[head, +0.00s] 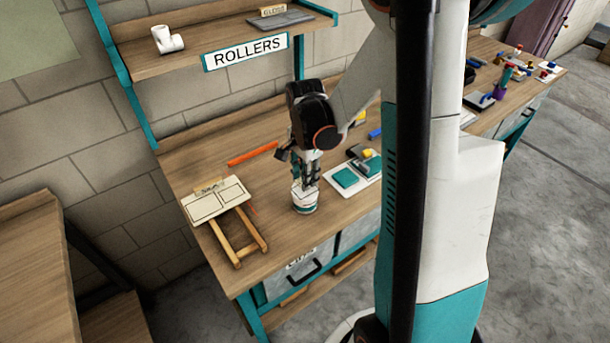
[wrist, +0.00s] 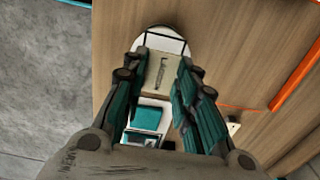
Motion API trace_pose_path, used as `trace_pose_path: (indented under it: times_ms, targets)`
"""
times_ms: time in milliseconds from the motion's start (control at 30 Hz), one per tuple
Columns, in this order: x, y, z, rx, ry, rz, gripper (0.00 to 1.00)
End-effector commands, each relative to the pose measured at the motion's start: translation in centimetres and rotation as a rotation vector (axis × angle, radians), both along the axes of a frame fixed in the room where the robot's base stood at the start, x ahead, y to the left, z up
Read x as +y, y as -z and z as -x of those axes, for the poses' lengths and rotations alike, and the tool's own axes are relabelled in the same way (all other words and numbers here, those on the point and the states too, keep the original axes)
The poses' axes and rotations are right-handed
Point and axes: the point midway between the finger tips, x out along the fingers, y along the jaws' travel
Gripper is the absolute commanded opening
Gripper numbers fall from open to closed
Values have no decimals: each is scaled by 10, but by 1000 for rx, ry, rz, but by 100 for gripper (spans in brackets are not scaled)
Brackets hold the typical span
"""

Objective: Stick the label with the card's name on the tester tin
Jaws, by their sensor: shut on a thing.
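My gripper (head: 306,180) is over the white tester tin (head: 305,204), which stands upright near the front of the bench. In the wrist view my gripper (wrist: 162,62) is shut on a small beige label (wrist: 160,76) with dark lettering too small to read surely. The tin's pale side or top with a dark-outlined blank area (wrist: 164,43) shows just past the fingertips. I cannot tell if the label touches the tin. Teal cards (head: 345,177) lie on a white tray (head: 338,188) right of the tin; one teal card also shows in the wrist view (wrist: 147,118).
A small wooden stand (head: 243,232) with pale panels and a little name sign (head: 209,187) is left of the tin. An orange stick (head: 252,154) lies behind. A shelf marked ROLLERS (head: 245,52) hangs above. Coloured items crowd the bench's far right.

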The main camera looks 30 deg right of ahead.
Motion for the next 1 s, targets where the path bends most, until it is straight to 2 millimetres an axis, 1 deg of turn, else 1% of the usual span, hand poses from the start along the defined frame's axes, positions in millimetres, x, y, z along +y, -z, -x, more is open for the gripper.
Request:
trace_pose_path:
  times_ms: [300, 900, 1000]
  targets:
    - [0, 1, 0, 0, 0, 0, 8]
    - [0, 22, 0, 0, 0, 0, 8]
    - [0, 24, 0, 0, 0, 0, 8]
